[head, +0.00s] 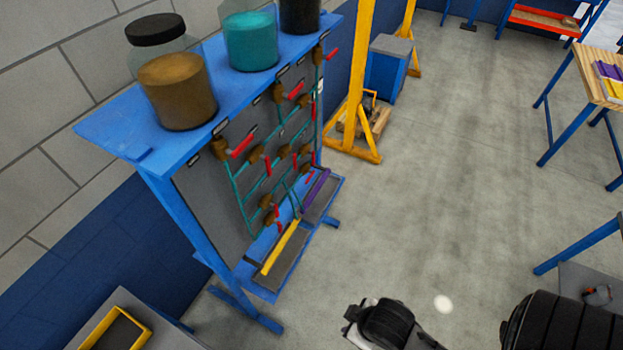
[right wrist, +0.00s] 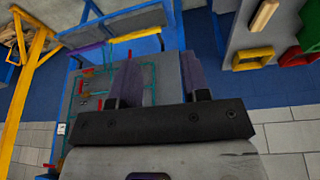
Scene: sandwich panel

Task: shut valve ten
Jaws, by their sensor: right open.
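The valve panel (head: 208,205) is a grey board in a blue frame at the left of the head view. Teal pipes run across it with several brown valve bodies and red lever handles, among them an upper left handle (head: 242,146) and an upper right handle (head: 332,54). The number labels are too small to read, so I cannot tell which valve is ten. In the right wrist view my right gripper (right wrist: 160,72) is open and empty, its fingers apart. The panel (right wrist: 72,128) shows beyond it, partly hidden by the gripper. My left gripper is out of view.
Jars, one of brown (head: 178,92) and one of teal (head: 250,40), stand on the panel's top shelf. Yellow (head: 280,247) and purple (head: 316,188) bars lie at its foot. A yellow gantry (head: 352,100) stands behind.

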